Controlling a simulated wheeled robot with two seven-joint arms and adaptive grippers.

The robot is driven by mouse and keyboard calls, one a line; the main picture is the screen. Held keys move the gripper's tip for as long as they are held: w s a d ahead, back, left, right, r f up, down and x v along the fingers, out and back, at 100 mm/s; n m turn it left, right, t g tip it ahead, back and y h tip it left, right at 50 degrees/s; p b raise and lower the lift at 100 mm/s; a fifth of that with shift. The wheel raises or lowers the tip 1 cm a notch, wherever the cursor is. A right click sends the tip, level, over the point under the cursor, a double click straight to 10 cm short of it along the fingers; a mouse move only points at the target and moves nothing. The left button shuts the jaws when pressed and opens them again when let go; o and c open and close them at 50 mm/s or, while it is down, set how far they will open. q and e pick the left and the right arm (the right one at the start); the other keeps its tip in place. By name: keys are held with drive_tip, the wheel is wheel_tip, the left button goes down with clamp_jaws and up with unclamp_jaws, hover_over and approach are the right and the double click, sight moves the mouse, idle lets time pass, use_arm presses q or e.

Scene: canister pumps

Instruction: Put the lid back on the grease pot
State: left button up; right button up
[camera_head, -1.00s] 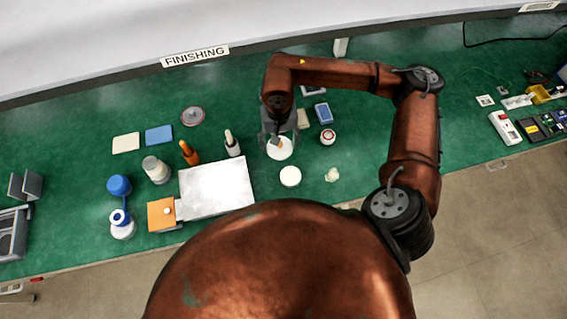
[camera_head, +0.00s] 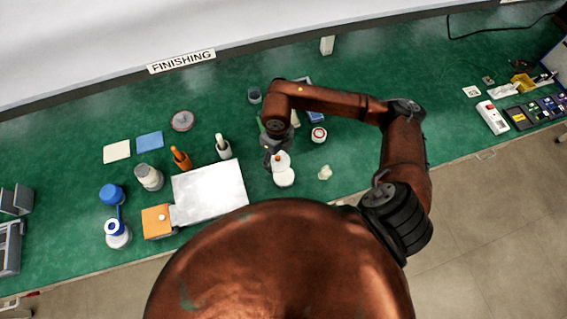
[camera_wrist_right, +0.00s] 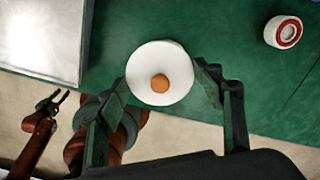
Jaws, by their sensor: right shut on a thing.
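The lid is a white disc with an orange knob (camera_wrist_right: 160,84), seen from above between the fingers in the right wrist view. In the head view the lid (camera_head: 281,160) hangs under my right gripper (camera_head: 274,152). My right gripper (camera_wrist_right: 165,92) is shut on the lid. The white grease pot (camera_head: 284,178) stands just in front of the lid in the head view, partly overlapped by it. The pot cannot be made out in the wrist view. My left gripper (camera_wrist_right: 55,100) shows small at the left of the wrist view, fingers apart, over the floor.
A pale flat tray (camera_head: 209,192) lies left of the pot, with an orange block (camera_head: 156,222) and several bottles around it. A red-and-white round container (camera_head: 319,135) stands to the right. A cream lump (camera_head: 325,172) lies right of the pot on the green bench.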

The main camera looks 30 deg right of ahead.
sight(282, 162)
drive_tip(key=m, duration=0.2)
drive_tip(key=f+m, duration=0.1)
drive_tip(key=m, duration=0.2)
drive_tip(key=f+m, duration=0.1)
drive_tip(key=m, duration=0.1)
drive_tip(key=shift+s+d+m, duration=0.3)
drive_tip(key=shift+s+m, duration=0.1)
drive_tip(key=m, duration=0.2)
drive_tip(key=f+m, duration=0.1)
drive_tip(key=m, duration=0.1)
drive_tip(key=shift+s+d, duration=0.2)
drive_tip(key=shift+s, duration=0.05)
drive_tip(key=m, duration=0.1)
drive_tip(key=f+m, duration=0.1)
drive_tip(key=m, duration=0.1)
drive_tip(key=shift+s+d+m, duration=0.2)
drive_tip(key=shift+m, duration=0.1)
drive_tip(key=shift+f+b, duration=1.55)
drive_tip(key=shift+f, duration=0.5)
drive_tip(key=shift+f+b, duration=0.65)
drive_tip(key=shift+f, duration=0.45)
drive_tip(key=shift+r, duration=0.1)
drive_tip(key=shift+f+p, duration=0.2)
drive_tip(key=shift+p, duration=0.1)
